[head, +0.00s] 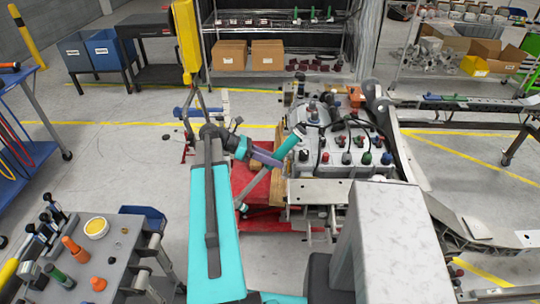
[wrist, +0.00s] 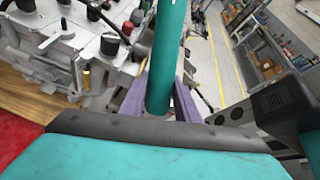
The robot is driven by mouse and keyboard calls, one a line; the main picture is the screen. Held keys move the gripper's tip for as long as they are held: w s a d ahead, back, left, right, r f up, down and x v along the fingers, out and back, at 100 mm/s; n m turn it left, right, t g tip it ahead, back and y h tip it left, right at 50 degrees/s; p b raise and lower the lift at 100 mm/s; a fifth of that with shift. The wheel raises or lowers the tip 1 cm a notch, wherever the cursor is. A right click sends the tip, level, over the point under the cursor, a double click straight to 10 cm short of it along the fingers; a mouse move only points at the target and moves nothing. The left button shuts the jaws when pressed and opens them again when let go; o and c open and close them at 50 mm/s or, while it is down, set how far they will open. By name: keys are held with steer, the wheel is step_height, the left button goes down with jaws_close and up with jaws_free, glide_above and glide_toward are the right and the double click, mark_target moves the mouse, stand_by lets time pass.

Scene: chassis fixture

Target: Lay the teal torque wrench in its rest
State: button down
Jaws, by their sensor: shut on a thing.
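The teal torque wrench (head: 289,147) slants across the picture in the head view, its thick teal end up to the right and its thin shaft running down to the left. My gripper (head: 272,160) has purple fingers shut on the teal part, in front of the engine. In the wrist view the teal wrench (wrist: 165,50) stands between the two purple fingers of my gripper (wrist: 160,108) and runs out of the top of the picture. I cannot clearly pick out the wrench's rest in either view.
The grey engine block (head: 345,155) with coloured caps stands just right of the wrench, by a red stand (head: 250,185). A grey tool cart (head: 125,235) with bottles and clamps is at lower left. A metal frame rail (head: 405,165) runs along the right.

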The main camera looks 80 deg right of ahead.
steer(key=shift+s+a+f+m+t+y+p, duration=0.1)
steer(key=shift+s+a+f+m+t+p, duration=0.45)
steer(key=shift+s+a+f+t, duration=0.8)
steer(key=shift+s+a+f+m+t+y+p, duration=0.1)
steer(key=shift+s+a+f+m+t+p, duration=0.55)
steer(key=shift+s+t, duration=1.35)
steer(key=shift+s+a+f+m+t+y+p, duration=0.1)
steer(key=shift+s+a+f+m+t+p, duration=0.2)
steer(key=shift+s+a+f+m+t, duration=0.8)
steer(key=shift+s+d+f+n+t, duration=0.2)
steer(key=shift+s+d+n+t, duration=0.15)
steer(key=shift+s+n+t, duration=0.25)
